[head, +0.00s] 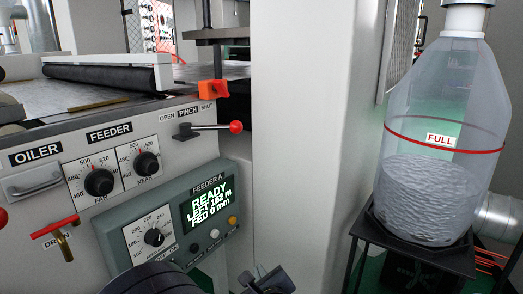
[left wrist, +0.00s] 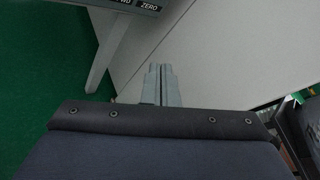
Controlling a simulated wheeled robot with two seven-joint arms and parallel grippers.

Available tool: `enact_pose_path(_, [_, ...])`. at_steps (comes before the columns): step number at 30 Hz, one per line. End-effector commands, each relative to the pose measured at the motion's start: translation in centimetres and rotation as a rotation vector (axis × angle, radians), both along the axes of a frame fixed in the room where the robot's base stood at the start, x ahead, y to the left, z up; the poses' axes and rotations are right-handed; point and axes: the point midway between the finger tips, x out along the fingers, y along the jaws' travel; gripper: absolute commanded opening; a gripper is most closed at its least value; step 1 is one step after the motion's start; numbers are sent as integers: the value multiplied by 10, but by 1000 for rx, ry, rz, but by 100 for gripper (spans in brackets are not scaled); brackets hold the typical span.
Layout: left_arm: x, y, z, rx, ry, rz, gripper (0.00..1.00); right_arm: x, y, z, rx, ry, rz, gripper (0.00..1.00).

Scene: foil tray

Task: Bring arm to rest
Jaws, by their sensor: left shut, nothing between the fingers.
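My left gripper (head: 264,280) is at the bottom edge of the head view, low in front of the machine and partly cut off by the frame. In the left wrist view its two grey fingers (left wrist: 162,80) lie together, shut and empty. They point toward a pale panel (left wrist: 205,60). No object is between or touching the fingers that I can see. My right gripper is in neither view.
The feeder control box (head: 190,215), with a lit screen and knobs, stands just above my left gripper. A red-knobbed lever (head: 212,128) sticks out above it. A clear container marked FULL (head: 440,150) stands on a black stand (head: 415,255) at right. Green floor (left wrist: 40,60) shows left.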

Motion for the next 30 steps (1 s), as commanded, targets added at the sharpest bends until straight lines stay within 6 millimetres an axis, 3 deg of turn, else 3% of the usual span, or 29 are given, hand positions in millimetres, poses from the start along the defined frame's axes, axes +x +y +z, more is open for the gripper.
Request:
enact_pose_path(10, [-13, 82, 3, -256, 96, 285, 0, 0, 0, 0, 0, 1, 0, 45])
enact_pose_path(16, [-45, 149, -1, -519, 181, 561, 0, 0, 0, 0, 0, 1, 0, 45])
enact_pose_path(20, [-87, 197, -4, -780, 245, 817, 0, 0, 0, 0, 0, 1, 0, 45])
enact_pose_path(24, [-152, 233, -6, -1156, 308, 1141, 0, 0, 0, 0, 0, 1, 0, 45])
enact_pose_path(27, [-194, 239, -3, -1421, 333, 1331, 0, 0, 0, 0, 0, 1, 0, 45])
enact_pose_path(30, [-224, 235, 2, -1640, 341, 1464, 0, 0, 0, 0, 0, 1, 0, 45])
